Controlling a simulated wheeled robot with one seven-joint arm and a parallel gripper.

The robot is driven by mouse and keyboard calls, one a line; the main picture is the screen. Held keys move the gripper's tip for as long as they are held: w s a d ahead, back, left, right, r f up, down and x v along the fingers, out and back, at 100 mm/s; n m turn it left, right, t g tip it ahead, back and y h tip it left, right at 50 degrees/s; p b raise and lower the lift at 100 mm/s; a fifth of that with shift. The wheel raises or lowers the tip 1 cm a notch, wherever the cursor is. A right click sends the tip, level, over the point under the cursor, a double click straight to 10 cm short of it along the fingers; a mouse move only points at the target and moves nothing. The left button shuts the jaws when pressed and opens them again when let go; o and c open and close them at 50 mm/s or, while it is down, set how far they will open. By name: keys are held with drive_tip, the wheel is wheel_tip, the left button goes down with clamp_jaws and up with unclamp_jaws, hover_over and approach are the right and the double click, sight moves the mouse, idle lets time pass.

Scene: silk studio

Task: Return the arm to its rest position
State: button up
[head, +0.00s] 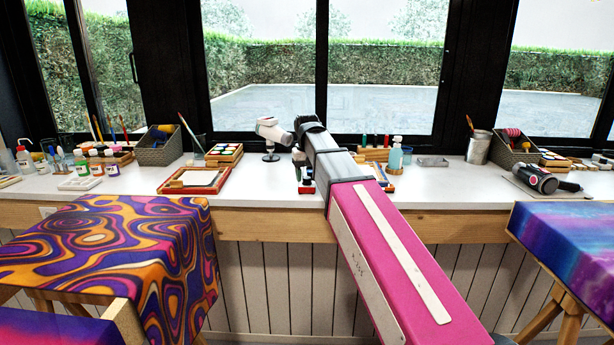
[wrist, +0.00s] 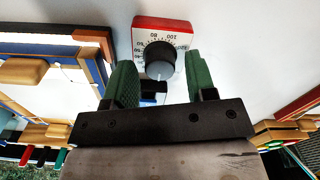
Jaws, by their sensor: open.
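My arm (head: 385,250) is stretched out over the white counter from the lower right of the head view. My gripper (wrist: 160,75) shows in the wrist view with its two green fingers apart and nothing held. Beyond and between the fingertips is a timer or dial box (wrist: 182,42) with a red side, a numbered white face and a dark knob. I cannot tell whether a finger touches it. In the head view, my arm's wrist covers most of the gripper, and a small red object (head: 307,190) shows below it.
A white lamp-like device (head: 272,132) stands close left of my wrist. A red-framed tray (head: 195,180) lies further left. A teal bottle (head: 395,157) and wooden racks stand just right. Patterned cloth-covered tables (head: 110,245) flank the front. Windows rise behind the counter.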

drive_tip(key=n, duration=0.6)
drive_tip(key=c, duration=0.7)
